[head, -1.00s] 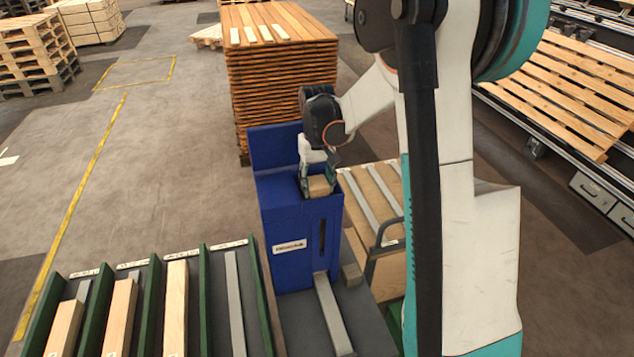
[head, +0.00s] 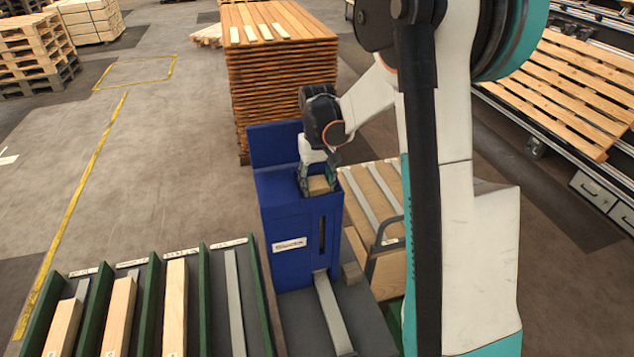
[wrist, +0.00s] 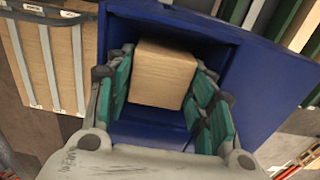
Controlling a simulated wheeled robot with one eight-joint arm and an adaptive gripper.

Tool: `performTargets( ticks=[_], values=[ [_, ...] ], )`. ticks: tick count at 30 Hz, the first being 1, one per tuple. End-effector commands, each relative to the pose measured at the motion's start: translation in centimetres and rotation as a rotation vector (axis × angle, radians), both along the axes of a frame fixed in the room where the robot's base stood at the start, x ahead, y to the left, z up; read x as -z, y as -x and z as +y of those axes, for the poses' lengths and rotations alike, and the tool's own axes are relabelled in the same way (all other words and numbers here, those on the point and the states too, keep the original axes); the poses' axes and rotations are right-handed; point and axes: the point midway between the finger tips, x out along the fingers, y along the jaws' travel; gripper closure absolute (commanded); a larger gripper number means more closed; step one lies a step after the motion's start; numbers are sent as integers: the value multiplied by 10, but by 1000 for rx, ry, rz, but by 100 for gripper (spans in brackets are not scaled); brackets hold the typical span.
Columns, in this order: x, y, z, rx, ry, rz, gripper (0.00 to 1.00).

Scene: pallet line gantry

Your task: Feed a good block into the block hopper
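The block hopper (head: 286,237) is a tall blue box with a white label and a dark slot in its front. A light wooden block (head: 319,184) sits in the open top of the hopper; it also shows in the wrist view (wrist: 163,72). My gripper (head: 317,181) reaches down into the hopper's top, with its green-padded fingers on both sides of the block. In the wrist view my gripper (wrist: 163,100) has the block between its pads. The pad contact is partly hidden, and gaps seem to show beside the block.
A rack with green dividers (head: 197,305) holds several wooden pieces and metal bars in front left. A crate with a wooden board and metal strips (head: 372,190) stands right of the hopper. A tall stack of planks (head: 283,85) stands behind. Open floor lies left.

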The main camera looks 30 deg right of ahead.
Motion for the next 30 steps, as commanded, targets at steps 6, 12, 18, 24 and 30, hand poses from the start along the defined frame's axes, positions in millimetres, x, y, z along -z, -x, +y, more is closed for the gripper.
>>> performTargets(
  ticks=[6, 12, 18, 24, 30],
  values=[
    [0, 0, 0, 0, 0, 0, 29],
    [0, 0, 0, 0, 0, 0, 29],
    [-3, 0, 0, 0, 0, 0, 29],
    [-28, 0, 0, 0, 0, 0, 29],
    [-69, 0, 0, 0, 0, 0, 29]
  ],
)
